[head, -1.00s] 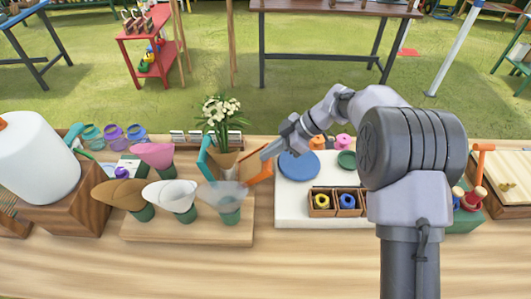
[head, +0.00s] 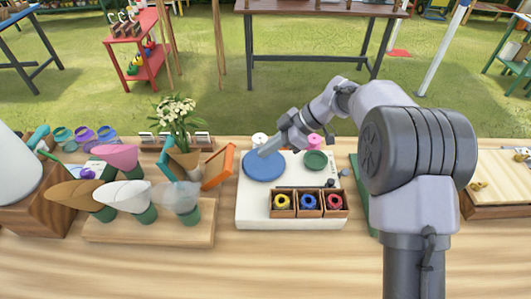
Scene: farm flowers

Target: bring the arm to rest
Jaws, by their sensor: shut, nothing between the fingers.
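My gripper (head: 267,152) is at the end of my arm, which reaches in from the right in the head view. Its fingers are small here and look closed with nothing between them. It is above or just in front of the far edge of a blue disc (head: 263,168) on a white board; the exact height cannot be told. My arm bends up at the elbow and comes down to the left. My upper arm hides part of the table on the right.
Left of the gripper stand an orange frame (head: 218,167), white flowers (head: 175,112) and several cones on a wooden board (head: 150,236). The white board (head: 250,213) holds a green disc (head: 315,160) and three small boxes with rings. The table's front strip is clear.

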